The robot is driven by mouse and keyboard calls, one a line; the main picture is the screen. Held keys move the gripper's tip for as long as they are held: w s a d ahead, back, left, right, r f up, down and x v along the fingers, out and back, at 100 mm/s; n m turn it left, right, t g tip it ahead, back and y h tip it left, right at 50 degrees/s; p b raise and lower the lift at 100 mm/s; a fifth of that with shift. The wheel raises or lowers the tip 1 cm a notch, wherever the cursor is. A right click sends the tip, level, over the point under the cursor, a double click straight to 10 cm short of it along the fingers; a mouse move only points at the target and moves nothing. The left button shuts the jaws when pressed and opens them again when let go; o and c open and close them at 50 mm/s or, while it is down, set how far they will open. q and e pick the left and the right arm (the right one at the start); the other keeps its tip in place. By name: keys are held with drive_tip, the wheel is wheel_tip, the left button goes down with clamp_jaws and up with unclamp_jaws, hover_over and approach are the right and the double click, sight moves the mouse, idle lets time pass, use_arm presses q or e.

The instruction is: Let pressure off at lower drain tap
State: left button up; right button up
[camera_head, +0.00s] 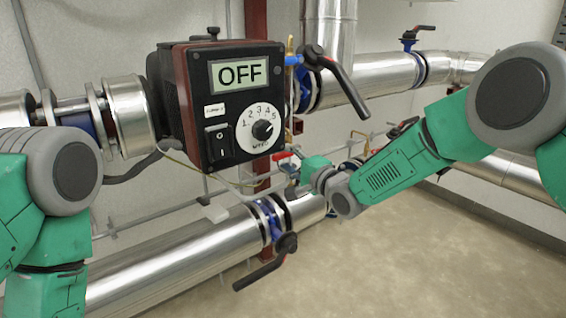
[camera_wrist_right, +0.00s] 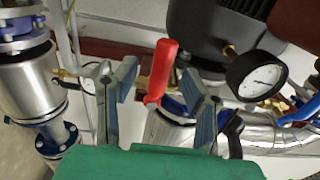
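A small tap with a red lever handle shows in the head view (camera_head: 285,157), just below the control box; it looks like the drain tap. In the right wrist view the red handle (camera_wrist_right: 162,70) stands between the two fingers of my right gripper (camera_wrist_right: 159,78). The fingers are apart, with a gap visible on each side of the handle. In the head view my right gripper (camera_head: 300,172) is small, beside the tap, and partly covers it. The tap's body is mostly hidden. My left arm shows at the left edge, but its gripper is out of view.
The pump control box (camera_head: 222,105) reads OFF. Black-levered valves sit on the upper pipe (camera_head: 385,78) and lower pipe (camera_head: 185,262). A round pressure gauge (camera_wrist_right: 257,76) is right of the fingers in the wrist view. Open floor (camera_head: 430,255) lies at the right.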

drive_tip(key=shift+a+x, duration=0.2)
drive_tip(key=shift+x, duration=1.15)
drive_tip(key=shift+s+d, duration=0.15)
clamp_jaws()
drive_tip(key=shift+f, duration=0.1)
